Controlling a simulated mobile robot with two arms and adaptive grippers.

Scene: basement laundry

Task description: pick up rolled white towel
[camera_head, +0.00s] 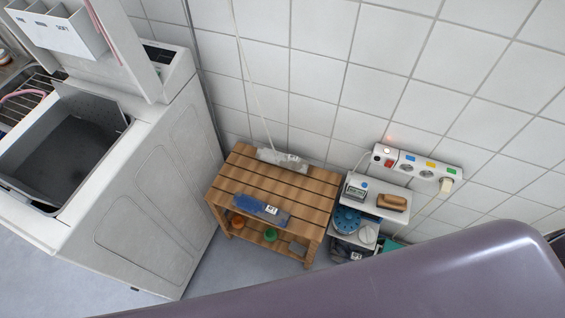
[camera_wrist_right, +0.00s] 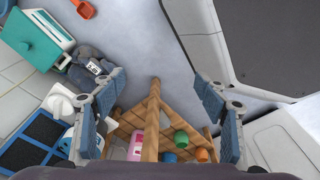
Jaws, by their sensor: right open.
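The rolled white towel (camera_head: 282,159) lies at the back edge of the slatted wooden bench (camera_head: 318,185), near the tiled wall. It looks greyish white and carries a small printed tag. I cannot make it out in the right wrist view. My right gripper (camera_wrist_right: 160,80) is open, its two blue-padded fingers wide apart with nothing between them. Past the fingers, a corner of a wooden frame (camera_wrist_right: 153,115) shows. My left gripper is in neither view.
Right of the bench stands a small shelf with a brown brush (camera_head: 391,202). A power strip (camera_head: 418,168) is on the wall. A white washer (camera_head: 150,205) stands left. A purple-grey surface fills the foreground.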

